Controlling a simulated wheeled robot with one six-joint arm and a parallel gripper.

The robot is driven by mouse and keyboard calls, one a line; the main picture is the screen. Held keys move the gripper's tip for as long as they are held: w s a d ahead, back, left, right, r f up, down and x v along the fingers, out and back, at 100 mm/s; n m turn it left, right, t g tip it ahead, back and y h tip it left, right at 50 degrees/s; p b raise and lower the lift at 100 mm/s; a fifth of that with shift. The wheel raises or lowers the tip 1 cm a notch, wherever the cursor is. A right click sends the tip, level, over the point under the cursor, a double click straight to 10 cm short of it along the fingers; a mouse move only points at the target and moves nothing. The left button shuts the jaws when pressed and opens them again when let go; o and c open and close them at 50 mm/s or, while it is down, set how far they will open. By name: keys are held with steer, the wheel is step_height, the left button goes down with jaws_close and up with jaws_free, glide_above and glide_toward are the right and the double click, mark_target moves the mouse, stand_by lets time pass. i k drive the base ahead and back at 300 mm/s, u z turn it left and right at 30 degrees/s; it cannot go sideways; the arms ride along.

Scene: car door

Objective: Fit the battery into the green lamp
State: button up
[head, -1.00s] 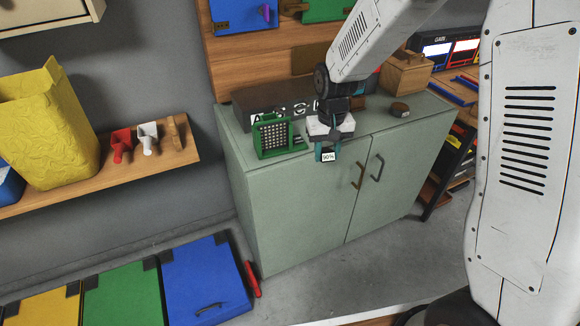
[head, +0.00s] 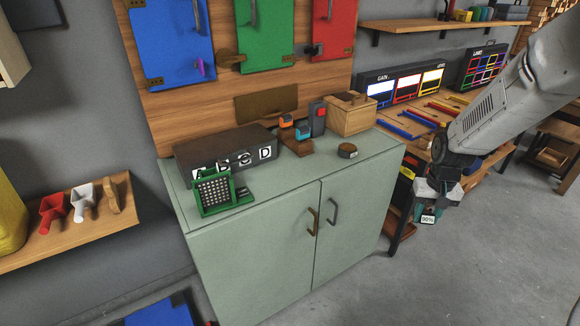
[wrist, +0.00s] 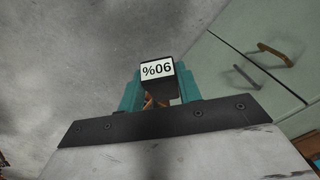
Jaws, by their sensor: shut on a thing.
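The green lamp (head: 213,190) stands on the left front part of the cabinet top, with a grid-like front panel and a green part reaching out to its right. My gripper (head: 427,214) is out to the right of the cabinet, well away from the lamp, above the floor. It is shut on the battery (head: 428,219), a dark block with a white label reading 90%. In the wrist view the battery (wrist: 157,70) sits between the teal fingers, its label upside down. The lamp is not in the wrist view.
The pale green cabinet (head: 265,262) has two doors with handles. On its top are a lettered dark box (head: 225,150), a wooden box (head: 351,115), a small round brown thing (head: 347,151) and tools (head: 302,128). A workbench (head: 470,104) stands behind my arm.

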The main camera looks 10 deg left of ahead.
mark_target(205, 179)
steer(key=z, duration=2.2)
steer(key=k, duration=2.25)
steer(key=u, duration=2.05)
